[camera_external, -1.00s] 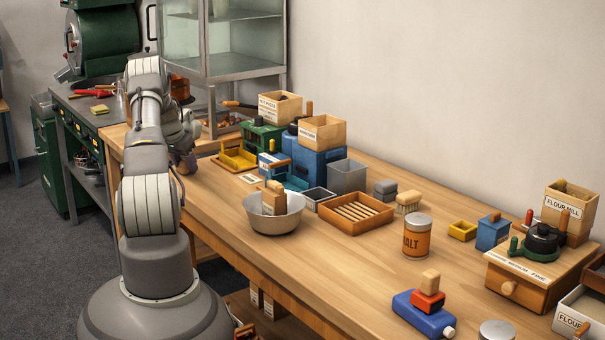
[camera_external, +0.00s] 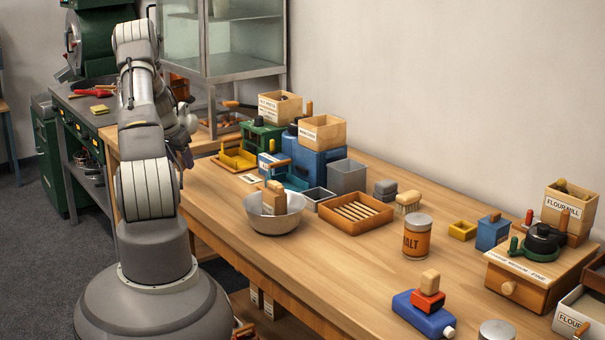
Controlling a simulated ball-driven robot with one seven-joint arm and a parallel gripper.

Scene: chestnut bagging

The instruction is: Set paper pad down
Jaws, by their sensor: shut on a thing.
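My gripper (camera_external: 184,156) is mostly hidden behind my own arm, at the left end of the wooden table. Only a small dark part of it shows, near the table's left edge. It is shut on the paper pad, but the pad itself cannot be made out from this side. I cannot tell its tilt, or whether it touches the table.
The wooden table (camera_external: 335,270) is clear along its front middle. A metal bowl (camera_external: 276,222), a slatted wooden tray (camera_external: 355,214), a yellow tray (camera_external: 236,159) and a blue box (camera_external: 315,160) stand nearby. A steel counter (camera_external: 92,116) is behind my arm.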

